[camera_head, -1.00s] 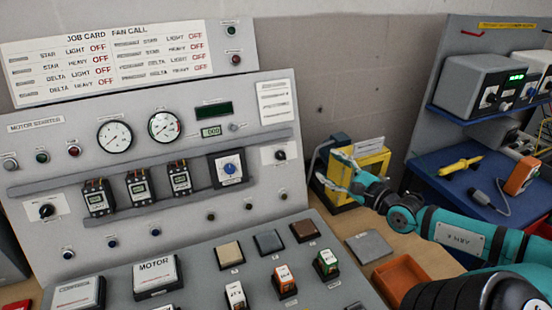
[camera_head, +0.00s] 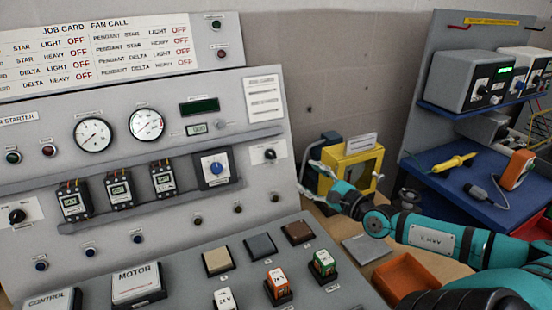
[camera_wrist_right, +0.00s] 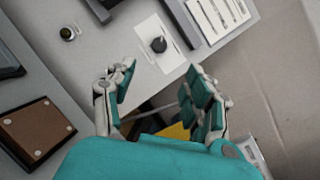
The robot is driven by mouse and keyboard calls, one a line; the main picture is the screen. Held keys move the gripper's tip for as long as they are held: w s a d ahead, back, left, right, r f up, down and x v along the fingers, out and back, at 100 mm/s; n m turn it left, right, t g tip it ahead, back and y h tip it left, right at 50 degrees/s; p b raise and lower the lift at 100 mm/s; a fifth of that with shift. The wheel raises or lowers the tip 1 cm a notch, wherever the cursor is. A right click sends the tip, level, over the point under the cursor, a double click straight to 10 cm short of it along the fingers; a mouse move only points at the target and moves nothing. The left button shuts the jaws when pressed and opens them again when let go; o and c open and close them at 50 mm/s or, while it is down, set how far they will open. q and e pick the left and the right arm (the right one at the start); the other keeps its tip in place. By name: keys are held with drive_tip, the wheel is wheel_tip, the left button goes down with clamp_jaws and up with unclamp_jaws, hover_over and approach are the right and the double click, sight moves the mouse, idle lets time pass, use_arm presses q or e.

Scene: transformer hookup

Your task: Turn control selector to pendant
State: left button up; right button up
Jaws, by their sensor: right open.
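A black rotary knob on a white plate (camera_head: 270,155) sits at the right edge of the upright panel. In the right wrist view the same kind of black knob (camera_wrist_right: 158,44) shows ahead of the fingers. Another black knob (camera_head: 16,215) is on a white plate at the panel's far left. Their labels are too small to read, so I cannot tell which is the control selector. My right gripper (camera_head: 322,180) is open and empty, right of the panel. In the wrist view its fingers (camera_wrist_right: 162,68) are spread, apart from the knob. My left gripper is not in view.
A yellow box (camera_head: 352,168) stands just behind my right gripper. A sloped desk with buttons and blocks (camera_head: 190,285) lies below the panel. An orange tray (camera_head: 405,275) and grey plate (camera_head: 366,247) lie on the table. A blue bench (camera_head: 455,185) is at right.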

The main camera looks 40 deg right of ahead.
drive_tip(key=b, duration=0.1)
approach(274, 157)
drive_tip(key=w, duration=0.3)
drive_tip(key=shift+w+d, duration=0.15)
drive_tip(key=shift+w, duration=2.9)
clamp_jaws()
drive_tip(key=shift+r, duration=0.1)
